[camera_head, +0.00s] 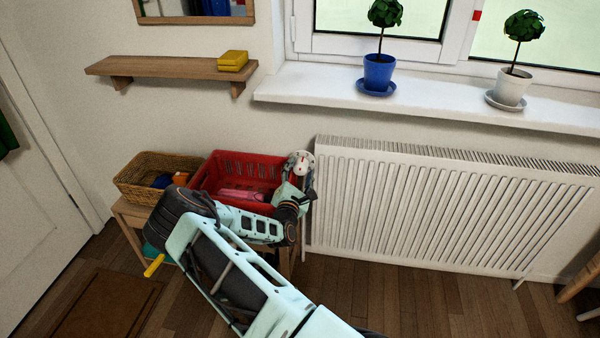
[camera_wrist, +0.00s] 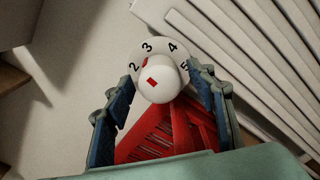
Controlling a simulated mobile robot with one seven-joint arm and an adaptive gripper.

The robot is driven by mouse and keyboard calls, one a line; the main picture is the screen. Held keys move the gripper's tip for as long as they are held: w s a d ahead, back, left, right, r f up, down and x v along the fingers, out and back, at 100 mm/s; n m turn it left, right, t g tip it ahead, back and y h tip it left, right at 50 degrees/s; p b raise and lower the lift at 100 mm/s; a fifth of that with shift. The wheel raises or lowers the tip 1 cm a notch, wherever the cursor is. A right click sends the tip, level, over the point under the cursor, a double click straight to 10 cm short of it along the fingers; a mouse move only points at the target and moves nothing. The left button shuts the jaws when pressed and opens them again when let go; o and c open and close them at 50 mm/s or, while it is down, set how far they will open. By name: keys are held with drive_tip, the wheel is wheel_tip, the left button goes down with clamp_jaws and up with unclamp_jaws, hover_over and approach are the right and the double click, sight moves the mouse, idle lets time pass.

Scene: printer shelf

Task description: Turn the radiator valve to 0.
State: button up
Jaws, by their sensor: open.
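The white radiator valve (camera_wrist: 165,80) sits in the middle of the wrist view, between my fingers. The numbers 2, 3, 4 and 5 show around its far part. One red mark lies just below the 3, and another red patch is on the round front cap. The 0 is not visible. In the head view the valve (camera_head: 301,162) is at the radiator's upper left corner. My gripper (camera_wrist: 162,78) is open, with one blue-padded finger on each side of the valve; a gap shows at the right, and contact at the left cannot be told.
The white radiator (camera_head: 440,205) stands right of the valve under the window sill (camera_head: 430,100). A red crate (camera_head: 222,168) is just left of my gripper, with a wicker basket (camera_head: 135,183) beside it on a wooden bench (camera_head: 130,211). A shelf (camera_head: 165,68) hangs above.

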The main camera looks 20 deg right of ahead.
drive_tip(key=c, duration=1.2)
drive_tip(key=shift+o, duration=0.2)
drive_tip(key=shift+r+n+p, duration=0.15)
drive_tip(key=shift+n+p, duration=0.15)
drive_tip(key=shift+p, duration=0.1)
